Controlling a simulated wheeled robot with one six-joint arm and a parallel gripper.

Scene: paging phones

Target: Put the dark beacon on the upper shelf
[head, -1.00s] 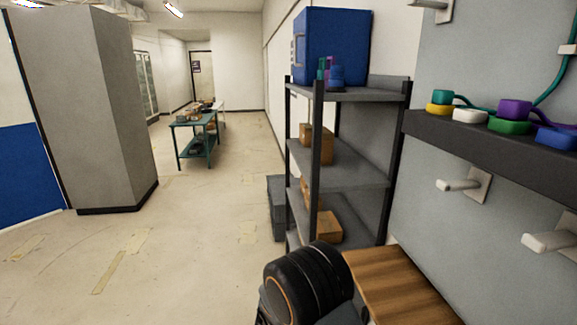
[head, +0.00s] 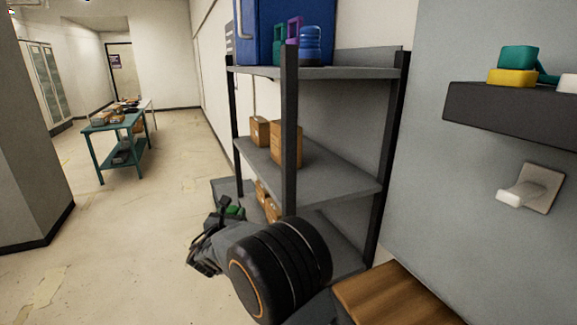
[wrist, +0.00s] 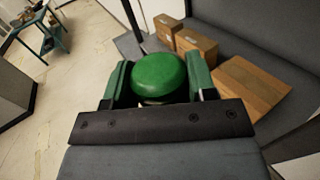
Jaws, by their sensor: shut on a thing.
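A green domed beacon (wrist: 160,74) sits between the two green-padded fingers of my gripper (wrist: 159,85) in the wrist view. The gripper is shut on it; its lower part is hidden. In the head view, my gripper (head: 216,228) is low, in front of the left side of the grey shelf rack, with a little green of the beacon (head: 234,212) showing. The upper shelf (head: 350,66) is the rack's top board, well above the gripper. It carries a blue ribbed thing (head: 310,46), with a purple and a teal thing beside it, and a big blue box.
Cardboard boxes (head: 286,144) stand on the middle shelf, and more lie below. The rack's dark front post (head: 289,150) stands close to my arm. The right part of the upper shelf is bare. A wall ledge (head: 510,115) and a white hook (head: 525,190) are at right.

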